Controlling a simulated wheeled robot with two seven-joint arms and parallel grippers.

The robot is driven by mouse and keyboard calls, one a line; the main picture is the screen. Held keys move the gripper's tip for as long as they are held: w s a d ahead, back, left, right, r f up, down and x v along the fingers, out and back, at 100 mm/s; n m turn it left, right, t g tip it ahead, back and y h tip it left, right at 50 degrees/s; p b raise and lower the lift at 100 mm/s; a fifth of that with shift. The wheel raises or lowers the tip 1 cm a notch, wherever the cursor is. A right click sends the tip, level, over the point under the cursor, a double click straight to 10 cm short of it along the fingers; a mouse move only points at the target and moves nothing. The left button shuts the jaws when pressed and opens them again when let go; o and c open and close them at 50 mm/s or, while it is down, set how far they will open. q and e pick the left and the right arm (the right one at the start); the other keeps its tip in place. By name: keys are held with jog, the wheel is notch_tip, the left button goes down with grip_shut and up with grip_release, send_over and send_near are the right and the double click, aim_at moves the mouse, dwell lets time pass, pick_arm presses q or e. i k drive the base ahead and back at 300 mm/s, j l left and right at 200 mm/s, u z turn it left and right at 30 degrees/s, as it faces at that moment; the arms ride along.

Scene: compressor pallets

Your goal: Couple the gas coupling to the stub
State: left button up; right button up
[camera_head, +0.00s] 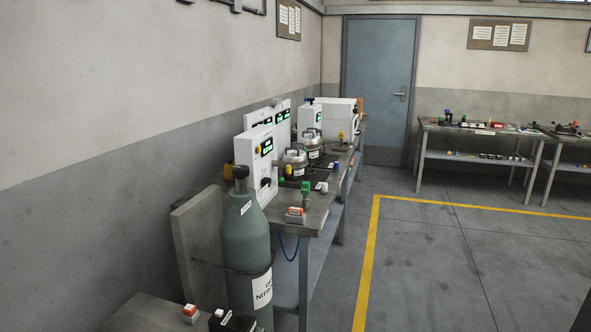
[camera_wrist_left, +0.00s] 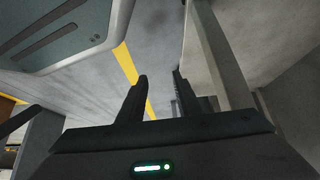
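I cannot single out the gas coupling or the stub for certain in the head view. A small green upright part (camera_head: 305,189) stands at the near end of the long bench (camera_head: 322,209), behind an orange-and-white block (camera_head: 295,213). A blue hose (camera_head: 289,252) hangs in a loop below that bench edge. My left gripper (camera_wrist_left: 160,75) shows in the left wrist view, its two dark fingers apart with nothing between them. It is not in the head view. My right gripper is in neither view.
A grey-green gas cylinder (camera_head: 246,238) stands upright before the bench. White instruments (camera_head: 258,167) and metal pots (camera_head: 295,158) crowd the bench. A near table (camera_head: 150,312) holds small parts. Floor (camera_head: 455,255) to the right is clear, with a yellow line (camera_head: 368,252).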

aim_at(305, 187)
jog(key=i+l+z, duration=0.1)
jog(key=i+l, duration=0.3)
jog(key=i+l+z, duration=0.15)
jog(key=i+l, duration=0.2)
jog(key=i, duration=0.15)
jog(key=i+l+z, duration=0.1)
jog(key=i+l, duration=0.2)
jog(key=i, duration=0.2)
